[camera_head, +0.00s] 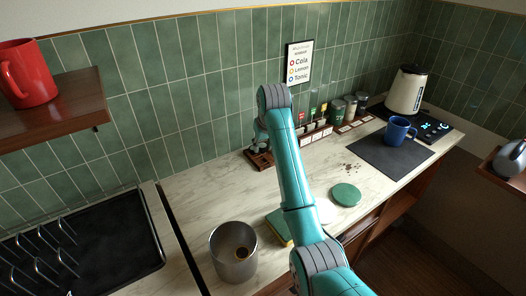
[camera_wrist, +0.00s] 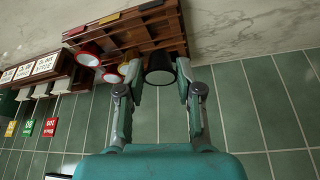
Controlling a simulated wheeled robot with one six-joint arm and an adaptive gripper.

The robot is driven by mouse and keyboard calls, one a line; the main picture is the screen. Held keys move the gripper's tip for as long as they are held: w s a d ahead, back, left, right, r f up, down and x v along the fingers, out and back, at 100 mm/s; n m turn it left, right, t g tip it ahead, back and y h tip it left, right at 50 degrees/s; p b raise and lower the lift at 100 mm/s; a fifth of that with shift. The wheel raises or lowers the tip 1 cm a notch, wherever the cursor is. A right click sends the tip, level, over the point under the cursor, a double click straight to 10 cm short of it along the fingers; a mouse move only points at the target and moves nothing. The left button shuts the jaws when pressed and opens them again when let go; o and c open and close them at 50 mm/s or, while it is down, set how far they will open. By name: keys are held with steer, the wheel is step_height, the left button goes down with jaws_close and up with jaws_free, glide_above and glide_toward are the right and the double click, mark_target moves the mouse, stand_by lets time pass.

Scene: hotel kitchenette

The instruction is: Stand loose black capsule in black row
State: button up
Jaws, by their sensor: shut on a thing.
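The black capsule (camera_wrist: 159,69) shows in the wrist view with a pale rim, between the two fingertips of my gripper (camera_wrist: 160,88). My gripper is shut on it, at the edge of the wooden capsule rack (camera_wrist: 140,34). I cannot tell whether the capsule touches the rack. Red-rimmed capsules (camera_wrist: 88,58) and a gold one (camera_wrist: 125,68) stand in the rack to its left. In the head view my gripper (camera_head: 261,142) is over the rack (camera_head: 258,160) by the tiled wall, and the capsule is hidden there.
A wooden holder with labels and jars (camera_head: 337,110) stands right of the rack. A blue mug (camera_head: 397,131) is on a dark mat (camera_head: 375,158), near a kettle (camera_head: 408,90). A metal bin (camera_head: 226,262), sponge (camera_head: 277,224) and green disc (camera_head: 346,194) lie toward the front.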

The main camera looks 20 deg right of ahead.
steer(key=shift+f, duration=1.35)
steer(key=shift+f, duration=0.6)
steer(key=o, duration=0.7)
